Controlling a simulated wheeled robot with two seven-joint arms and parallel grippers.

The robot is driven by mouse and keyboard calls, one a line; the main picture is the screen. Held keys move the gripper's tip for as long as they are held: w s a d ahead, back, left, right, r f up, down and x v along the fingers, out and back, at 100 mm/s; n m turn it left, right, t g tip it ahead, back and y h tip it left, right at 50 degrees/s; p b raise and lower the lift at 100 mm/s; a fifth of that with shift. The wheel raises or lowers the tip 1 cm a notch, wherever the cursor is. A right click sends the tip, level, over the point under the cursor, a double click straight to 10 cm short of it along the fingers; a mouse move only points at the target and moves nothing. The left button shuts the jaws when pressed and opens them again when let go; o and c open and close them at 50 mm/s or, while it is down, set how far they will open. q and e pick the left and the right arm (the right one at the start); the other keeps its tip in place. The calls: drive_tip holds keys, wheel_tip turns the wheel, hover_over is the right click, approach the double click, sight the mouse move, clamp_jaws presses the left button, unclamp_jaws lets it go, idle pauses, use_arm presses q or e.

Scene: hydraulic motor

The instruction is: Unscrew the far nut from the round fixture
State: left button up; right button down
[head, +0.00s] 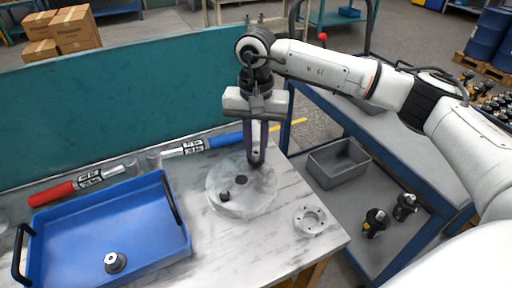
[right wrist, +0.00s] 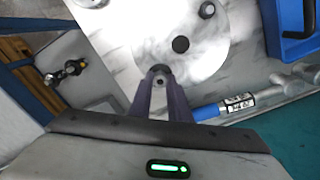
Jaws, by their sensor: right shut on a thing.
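The round fixture (head: 248,203) is a pale marbled disc lying on the workbench, with a dark round spot at its middle. A dark near nut (head: 224,196) stands on its front-left side; it also shows in the right wrist view (right wrist: 207,10). My right gripper (head: 256,162) reaches straight down at the disc's far edge. In the right wrist view its fingertips (right wrist: 160,80) are shut around the far nut (right wrist: 160,73), which is dark with a light centre. In the head view the fingers mostly hide this nut. My left gripper is not in view.
A blue tray (head: 160,254) with a small grey conical part (head: 115,262) stands on the left. A holed ring (head: 311,220) lies front right. Blue-handled (head: 225,141) and red-handled (head: 52,194) tools lie along the back. A cart with a grey bin (head: 338,177) stands right.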

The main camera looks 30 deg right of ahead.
drive_tip(key=c, duration=1.9)
unclamp_jaws()
drive_tip(key=shift+o, duration=0.2)
drive_tip(key=m, duration=1)
drive_tip(key=shift+p, duration=0.4)
